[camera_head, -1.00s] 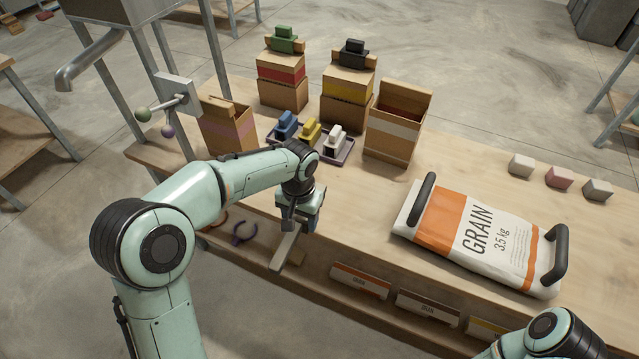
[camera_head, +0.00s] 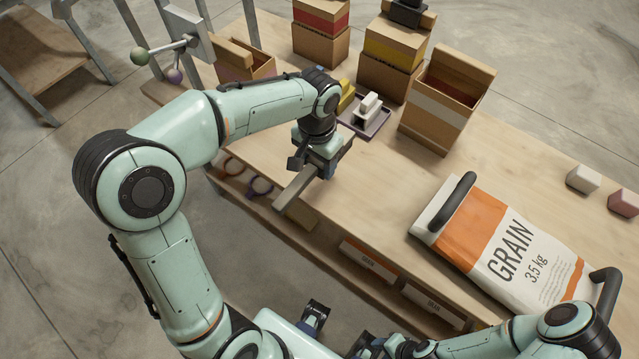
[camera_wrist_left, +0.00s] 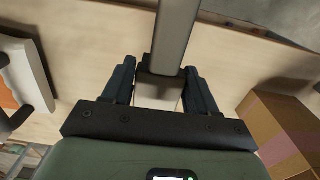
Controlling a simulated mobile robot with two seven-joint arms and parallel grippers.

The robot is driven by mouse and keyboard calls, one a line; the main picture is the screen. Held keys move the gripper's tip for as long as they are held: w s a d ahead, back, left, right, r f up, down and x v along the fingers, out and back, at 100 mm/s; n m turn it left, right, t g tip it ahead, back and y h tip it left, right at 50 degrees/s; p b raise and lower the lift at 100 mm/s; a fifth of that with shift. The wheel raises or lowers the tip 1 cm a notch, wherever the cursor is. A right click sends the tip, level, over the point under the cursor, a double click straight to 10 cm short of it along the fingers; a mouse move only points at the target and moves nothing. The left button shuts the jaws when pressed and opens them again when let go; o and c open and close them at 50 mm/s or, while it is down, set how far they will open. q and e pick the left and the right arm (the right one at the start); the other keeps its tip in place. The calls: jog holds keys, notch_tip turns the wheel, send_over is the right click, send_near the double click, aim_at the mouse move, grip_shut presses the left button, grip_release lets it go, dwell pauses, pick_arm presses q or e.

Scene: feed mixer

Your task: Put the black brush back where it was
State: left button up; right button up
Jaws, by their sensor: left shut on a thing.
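My left gripper (camera_head: 318,164) is over the front edge of the workbench, shut on a long grey bar (camera_head: 296,190) that slants down to the left. In the left wrist view the bar (camera_wrist_left: 174,40) runs away from a dark block (camera_wrist_left: 160,82) between the two fingers. It may be the black brush; no bristles show. A black block-shaped thing (camera_head: 407,12) sits on a yellow-banded box at the top edge. My right gripper (camera_head: 385,346) is low at the bottom edge, partly cut off, and its jaws are unclear.
A white block-shaped thing (camera_head: 368,105) stands on a purple tray (camera_head: 378,126) behind my left gripper. An open carton (camera_head: 440,108) and a grain bag (camera_head: 510,245) with black handles are to the right. Hooks (camera_head: 262,186) hang below the bench's front edge. Bare bench top lies between tray and bag.

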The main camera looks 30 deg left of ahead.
pick_arm(q)
notch_tip(320, 180, down, 10)
jog(key=shift+w+f+b, duration=0.15)
jog(key=shift+f+b, duration=0.1)
jog(key=shift+b, duration=0.25)
jog(key=shift+f, duration=0.2)
jog(key=o, duration=0.9)
jog(key=shift+o, duration=0.2)
jog(key=shift+r, duration=0.1)
jog(key=shift+r, duration=0.25)
notch_tip(320, 180, up, 12)
jog(key=shift+f+p, duration=0.1)
jog(key=shift+p, duration=0.7)
jog(key=shift+f, duration=0.1)
